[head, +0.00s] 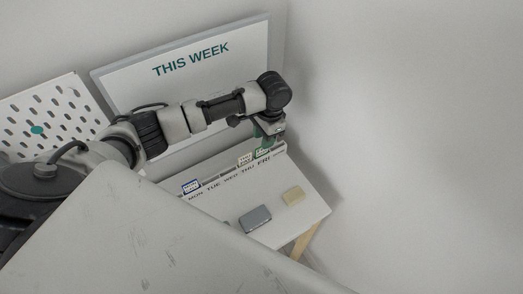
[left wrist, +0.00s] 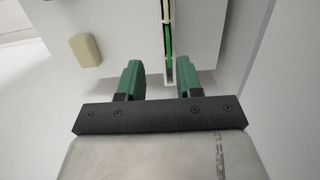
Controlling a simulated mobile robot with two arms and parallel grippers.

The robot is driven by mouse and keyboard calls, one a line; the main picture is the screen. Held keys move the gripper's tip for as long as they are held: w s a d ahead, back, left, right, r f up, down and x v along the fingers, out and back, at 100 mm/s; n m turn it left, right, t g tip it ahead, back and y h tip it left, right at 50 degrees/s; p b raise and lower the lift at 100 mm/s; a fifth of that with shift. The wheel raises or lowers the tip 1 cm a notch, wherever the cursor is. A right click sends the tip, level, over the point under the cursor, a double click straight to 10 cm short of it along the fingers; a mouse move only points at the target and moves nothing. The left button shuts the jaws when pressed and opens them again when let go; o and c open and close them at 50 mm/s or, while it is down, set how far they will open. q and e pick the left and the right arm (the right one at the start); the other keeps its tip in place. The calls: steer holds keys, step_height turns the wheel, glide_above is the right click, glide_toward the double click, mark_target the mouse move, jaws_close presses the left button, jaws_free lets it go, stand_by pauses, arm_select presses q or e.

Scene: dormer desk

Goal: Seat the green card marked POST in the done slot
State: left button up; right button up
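The green card (head: 262,153) stands in the slotted rail at the FRI end of the desk. In the left wrist view the green card (left wrist: 168,42) shows nearly edge-on as a thin green strip. My left gripper (head: 268,140) is over the right end of the rail, close by the card. In the left wrist view my left gripper (left wrist: 159,78) is open, its fingers apart on either side of the rail's line, with nothing gripped. The card's lettering is too small to read, and I cannot make out a done label. My right gripper is out of view.
A white card (head: 245,160) stands left of the green one, and a blue-edged card (head: 191,186) stands near MON. A grey box (head: 255,218) and a tan block (head: 293,196) lie on the white desk (head: 300,221). A THIS WEEK board (head: 205,75) is behind.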

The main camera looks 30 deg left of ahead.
mark_target(262, 154)
arm_select(q)
steer(key=shift+f, duration=0.45)
steer(key=f, duration=0.2)
steer(key=p, duration=0.1)
steer(key=shift+w+a+f, duration=0.35)
steer(key=shift+w+f, duration=0.05)
step_height(262, 154, down, 2)
steer(key=shift+s+f, duration=0.1)
steer(key=shift+a+f, duration=0.1)
steer(key=shift+f, duration=0.1)
steer(key=shift+c, duration=0.4)
jaws_close()
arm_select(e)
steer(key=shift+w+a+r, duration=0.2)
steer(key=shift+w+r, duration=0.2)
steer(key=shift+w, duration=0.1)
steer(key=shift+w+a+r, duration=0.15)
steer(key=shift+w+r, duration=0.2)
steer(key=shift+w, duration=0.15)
